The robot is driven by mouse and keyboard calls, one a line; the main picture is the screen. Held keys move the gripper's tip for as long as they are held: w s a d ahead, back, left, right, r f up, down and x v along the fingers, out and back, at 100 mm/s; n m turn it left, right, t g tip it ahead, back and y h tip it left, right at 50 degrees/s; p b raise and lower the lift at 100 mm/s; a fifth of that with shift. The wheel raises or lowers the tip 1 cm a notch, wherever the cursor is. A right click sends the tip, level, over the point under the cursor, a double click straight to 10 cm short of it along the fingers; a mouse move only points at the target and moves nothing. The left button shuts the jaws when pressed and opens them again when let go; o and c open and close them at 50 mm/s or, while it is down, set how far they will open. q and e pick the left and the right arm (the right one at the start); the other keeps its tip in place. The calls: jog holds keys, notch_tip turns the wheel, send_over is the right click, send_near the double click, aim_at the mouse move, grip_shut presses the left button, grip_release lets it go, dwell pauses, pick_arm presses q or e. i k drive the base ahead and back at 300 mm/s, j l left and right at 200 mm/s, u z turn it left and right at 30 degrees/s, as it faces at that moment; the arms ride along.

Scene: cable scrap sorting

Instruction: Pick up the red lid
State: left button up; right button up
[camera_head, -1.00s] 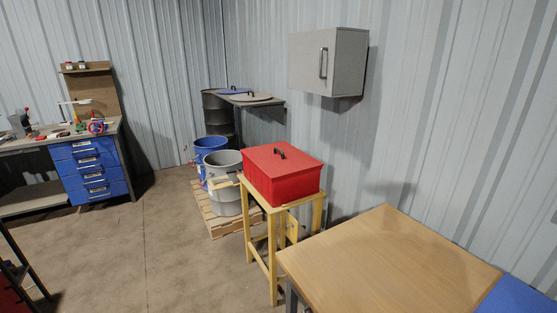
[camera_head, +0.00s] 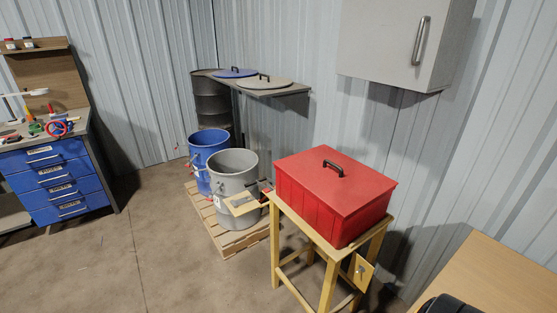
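The red lid (camera_head: 313,178) is flat and has a black bar handle (camera_head: 333,167) on top. It lies closed on the red box (camera_head: 334,222), which stands on a yellow wooden stand (camera_head: 328,291) right of centre. The lid's top is unobstructed and nothing touches its handle. Neither of my grippers shows in this view. A dark rounded part at the bottom right edge may belong to my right arm, but no fingers are visible there.
A grey bin (camera_head: 234,170) and a blue bin (camera_head: 203,148) stand on a pallet (camera_head: 225,247) left of the stand. A grey wall cabinet (camera_head: 385,45) hangs behind the box. A wooden table (camera_head: 480,268) is at lower right. Floor at lower left is clear.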

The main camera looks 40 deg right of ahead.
aim_at(346, 186)
jog(key=i+z, duration=0.25)
jog(key=i, duration=0.15)
jog(key=i+j+z, duration=0.5)
jog(key=i, duration=0.25)
jog(key=i+j+z, duration=0.15)
jog(key=z, duration=0.3)
jog(key=i+j+z, duration=0.3)
jog(key=z, duration=0.15)
jog(key=i+j+z, duration=0.15)
jog(key=j+z, duration=0.3)
jog(key=i+j+z, duration=0.15)
jog(key=z, duration=0.3)
jog(key=j+z, duration=0.45)
